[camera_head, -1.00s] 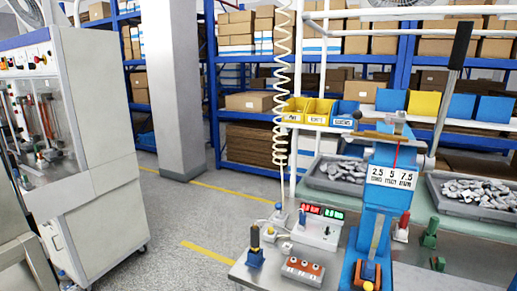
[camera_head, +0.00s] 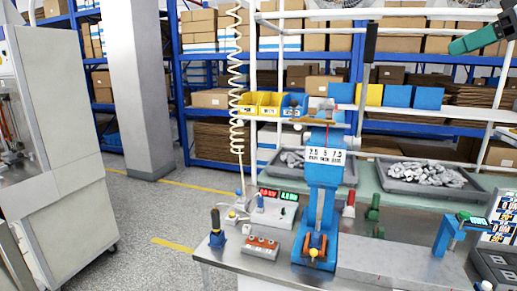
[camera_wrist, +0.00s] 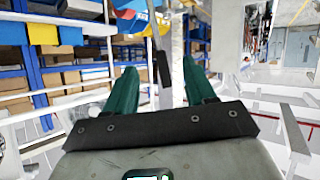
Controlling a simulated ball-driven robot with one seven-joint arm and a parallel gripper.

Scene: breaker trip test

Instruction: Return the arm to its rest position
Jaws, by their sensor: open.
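My gripper (camera_head: 470,42) shows at the upper right edge of the head view, raised well above the bench, with dark green fingers pointing left. In the wrist view my gripper (camera_wrist: 160,82) has its two green fingers apart with nothing held between them. The blue test press (camera_head: 321,185) stands upright on the bench, left of and below my gripper. Its long lever with a black handle (camera_head: 370,43) points straight up. Most of my arm is out of view.
Blue shelving (camera_head: 215,165) stands behind. A coiled hose (camera_head: 237,75) hangs left of the press. A grey cabinet (camera_head: 60,150) is at left.

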